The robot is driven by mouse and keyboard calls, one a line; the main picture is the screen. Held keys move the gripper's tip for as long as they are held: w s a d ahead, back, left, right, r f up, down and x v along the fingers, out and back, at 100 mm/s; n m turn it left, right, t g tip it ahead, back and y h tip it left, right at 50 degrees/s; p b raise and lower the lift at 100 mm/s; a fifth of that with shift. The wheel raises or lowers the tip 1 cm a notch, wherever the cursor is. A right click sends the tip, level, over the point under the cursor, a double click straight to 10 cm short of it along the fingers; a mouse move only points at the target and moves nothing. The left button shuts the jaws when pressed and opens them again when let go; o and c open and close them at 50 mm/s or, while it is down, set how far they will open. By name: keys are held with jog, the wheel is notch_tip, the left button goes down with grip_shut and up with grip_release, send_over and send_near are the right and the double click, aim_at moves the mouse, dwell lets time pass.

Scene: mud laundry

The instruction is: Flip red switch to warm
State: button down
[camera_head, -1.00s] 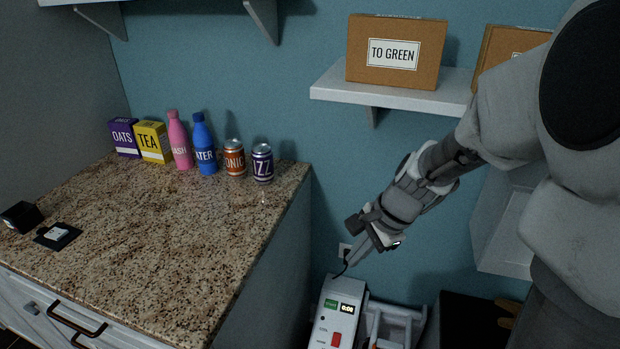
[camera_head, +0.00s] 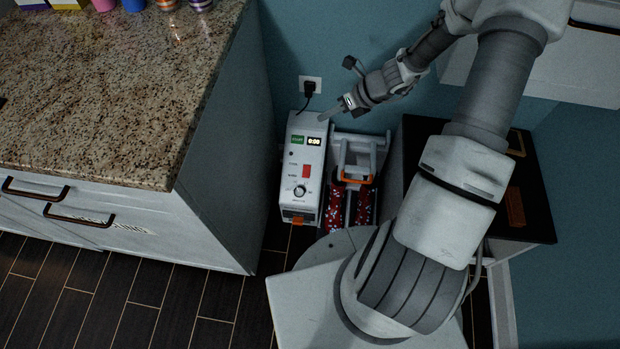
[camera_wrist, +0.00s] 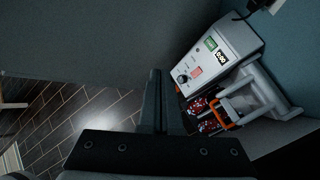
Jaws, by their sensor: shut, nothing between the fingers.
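A white machine (camera_head: 300,170) stands on the floor between the counter and a black-topped unit. Its front panel has a red switch (camera_head: 306,171), a green button or label, a lit display reading 0:00 and a round knob (camera_head: 299,190). In the wrist view the machine (camera_wrist: 232,50) is at the upper right, with the red switch (camera_wrist: 195,72) beside the knob. The switch's position is too small to tell. My gripper (camera_head: 324,119) is shut and empty, just above and right of the machine's top. Its fingers (camera_wrist: 157,75) also show in the wrist view, pointing left of the machine.
A white frame with an orange handle (camera_head: 357,178) and red patterned items stands right of the machine. The granite counter (camera_head: 110,90) is at left. A black-topped unit (camera_head: 535,205) is at right. A plugged outlet (camera_head: 311,84) is on the wall behind.

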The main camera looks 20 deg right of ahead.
jog(key=s+f+m+t+b, duration=0.3)
jog(key=f+m+b, duration=0.2)
jog(key=f+m, duration=1.9)
jog(key=shift+d+f+m+t, duration=0.4)
jog(key=shift+d+f, duration=0.05)
jog(key=shift+f, duration=2.9)
jog(key=b, duration=0.4)
send_near(303, 176)
jog(key=a, duration=0.1)
jog(key=w+a, duration=0.1)
jog(key=w+a+f, duration=0.1)
jog(key=a, duration=0.1)
jog(key=f+b, duration=0.1)
jog(key=w+f+b, duration=0.1)
jog(key=b, duration=0.1)
jog(key=shift+w+d+f, duration=0.2)
jog(key=shift+d+f, duration=0.05)
jog(key=shift+d, duration=0.15)
